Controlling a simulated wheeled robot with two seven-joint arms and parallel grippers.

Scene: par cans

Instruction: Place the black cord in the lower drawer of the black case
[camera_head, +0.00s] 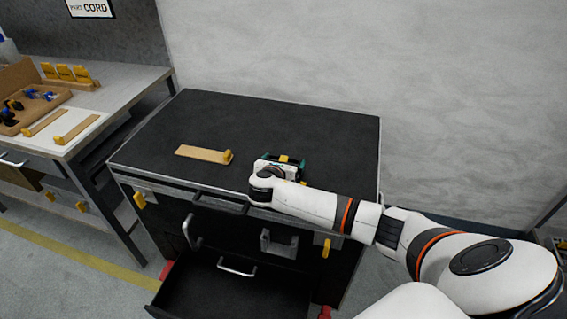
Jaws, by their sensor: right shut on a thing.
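The black case (300,125) stands against the wall with a flat dark top. Its lower drawer (225,290) is pulled open at the bottom front, and the visible part of its inside looks empty. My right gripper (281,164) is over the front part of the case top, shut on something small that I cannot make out. A teal, white and dark shape with a bit of yellow shows around it, and my wrist hides part of it. I cannot pick out the black cord clearly. My left gripper is out of view.
A wooden strip with a yellow peg (205,154) lies on the case top, left of my gripper. A workbench (115,85) at the left holds a wooden tray (35,100) of small parts and more wooden strips. The rest of the case top is clear.

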